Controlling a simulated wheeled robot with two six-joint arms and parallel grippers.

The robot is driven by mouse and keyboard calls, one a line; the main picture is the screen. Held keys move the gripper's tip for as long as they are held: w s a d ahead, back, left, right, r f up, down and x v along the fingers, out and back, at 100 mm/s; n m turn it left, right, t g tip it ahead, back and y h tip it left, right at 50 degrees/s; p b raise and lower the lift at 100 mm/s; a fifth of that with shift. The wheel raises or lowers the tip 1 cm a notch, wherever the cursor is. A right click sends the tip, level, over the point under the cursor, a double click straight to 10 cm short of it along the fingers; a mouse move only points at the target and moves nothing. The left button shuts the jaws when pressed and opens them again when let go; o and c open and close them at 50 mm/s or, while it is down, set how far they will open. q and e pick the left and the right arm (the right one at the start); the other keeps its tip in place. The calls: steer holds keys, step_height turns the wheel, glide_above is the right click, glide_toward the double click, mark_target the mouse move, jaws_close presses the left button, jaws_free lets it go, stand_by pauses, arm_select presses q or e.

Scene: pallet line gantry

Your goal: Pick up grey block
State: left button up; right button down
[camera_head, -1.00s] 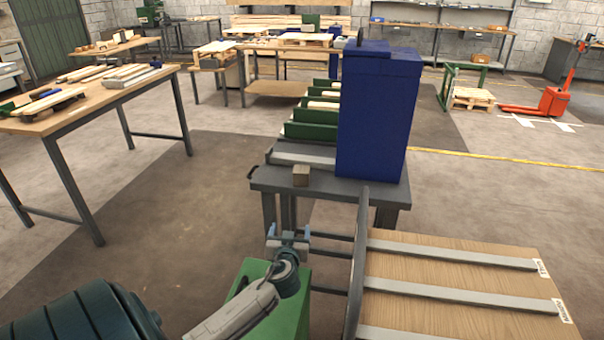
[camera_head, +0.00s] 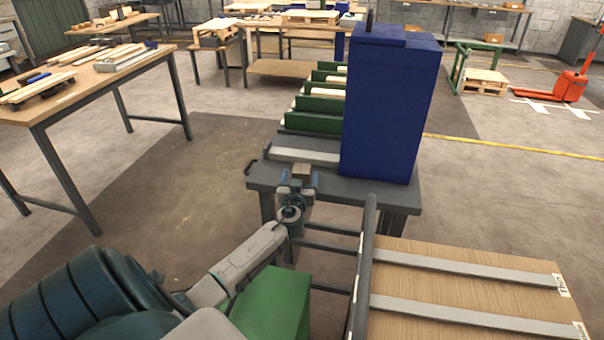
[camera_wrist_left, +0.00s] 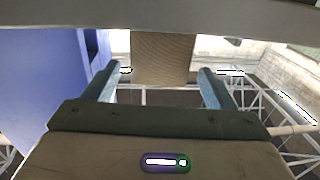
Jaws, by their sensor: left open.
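The grey block (camera_head: 301,170), a small brownish-grey cube, sits on the grey table (camera_head: 398,194) near its left end, left of the tall blue box. My left gripper (camera_head: 299,183) is open right at the block, in front of it in the head view. In the left wrist view the block (camera_wrist_left: 162,57) shows centred between the two blue fingertips (camera_wrist_left: 158,72), with a gap on each side. The gripper hides the block's lower part in the head view. My right gripper is not in view.
The tall blue box (camera_head: 390,105) stands on the table just right of the block. Green dividers (camera_head: 312,122) run behind. A wooden panel with grey rails (camera_head: 450,290) lies at front right. Open floor is to the left.

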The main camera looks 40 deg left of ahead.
mark_target(303, 164)
arm_select(q)
steer(key=shift+w+a, duration=0.15)
steer(key=shift+w, duration=0.1)
steer(key=p+x, duration=0.1)
steer(key=x, duration=0.3)
steer(key=shift+r+p, duration=0.25)
steer(key=shift+p, duration=0.15)
steer(key=shift+w+a+f, duration=0.15)
steer(key=shift+w+a, duration=0.15)
steer(key=shift+w, duration=0.15)
steer(key=shift+c, duration=0.9)
steer(key=c, duration=0.7)
steer(key=shift+c, duration=1)
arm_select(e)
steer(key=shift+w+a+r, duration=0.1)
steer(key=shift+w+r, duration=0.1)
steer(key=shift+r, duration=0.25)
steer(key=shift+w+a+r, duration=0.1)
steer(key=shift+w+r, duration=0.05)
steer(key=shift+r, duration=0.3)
